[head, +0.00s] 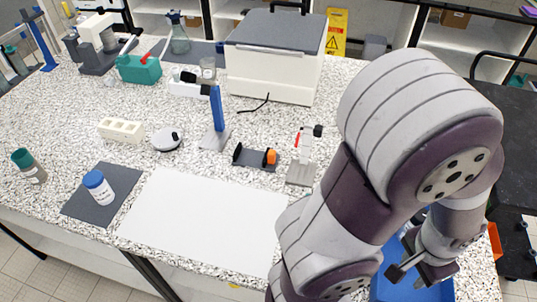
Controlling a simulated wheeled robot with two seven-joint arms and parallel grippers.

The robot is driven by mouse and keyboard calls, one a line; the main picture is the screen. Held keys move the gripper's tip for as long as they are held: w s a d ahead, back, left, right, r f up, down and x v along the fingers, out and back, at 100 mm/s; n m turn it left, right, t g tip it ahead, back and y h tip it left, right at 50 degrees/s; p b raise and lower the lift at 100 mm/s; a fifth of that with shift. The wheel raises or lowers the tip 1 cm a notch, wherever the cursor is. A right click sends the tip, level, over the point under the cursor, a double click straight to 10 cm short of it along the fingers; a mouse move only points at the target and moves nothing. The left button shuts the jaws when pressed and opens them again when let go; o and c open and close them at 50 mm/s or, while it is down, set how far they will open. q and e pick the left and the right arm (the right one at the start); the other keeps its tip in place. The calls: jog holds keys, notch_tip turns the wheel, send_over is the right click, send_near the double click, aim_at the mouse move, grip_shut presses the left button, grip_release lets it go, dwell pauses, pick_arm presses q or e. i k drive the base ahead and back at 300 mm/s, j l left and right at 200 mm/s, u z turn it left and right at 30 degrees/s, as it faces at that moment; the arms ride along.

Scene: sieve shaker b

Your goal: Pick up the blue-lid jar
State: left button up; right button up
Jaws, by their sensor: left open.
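The blue-lid jar (99,188) stands upright at the left of the table. It has a white body and a blue lid, and it stands on a dark grey mat (72,208). My left gripper (408,273) is at the lower right, far from the jar and above a blue tray (385,291). It is open, and I see nothing held in it. My left arm covers much of the right side of the view and hides part of the table and tray. My right gripper is not in view.
A green-lid jar (28,166) stands left of the mat. A white sheet (205,220) lies bare right of it. Behind are a white block with holes (120,130), a round white dish (167,140), a blue stand (216,115) and a big white box (272,75).

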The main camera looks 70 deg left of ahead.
aim_at(103, 194)
jog(key=u, duration=3.85)
jog(key=i+j+u, duration=0.1)
jog(key=i+j, duration=0.2)
jog(key=i+j+z, duration=0.3)
jog(key=i+j, duration=0.15)
jog(key=i+j+z, duration=0.1)
jog(key=j, duration=0.3)
jog(key=i+j+z, duration=0.3)
jog(key=j, duration=0.4)
jog(key=i+j+z, duration=0.3)
jog(key=j, duration=0.45)
jog(key=z, duration=2.05)
jog(key=i+j, duration=0.05)
jog(key=j, duration=0.05)
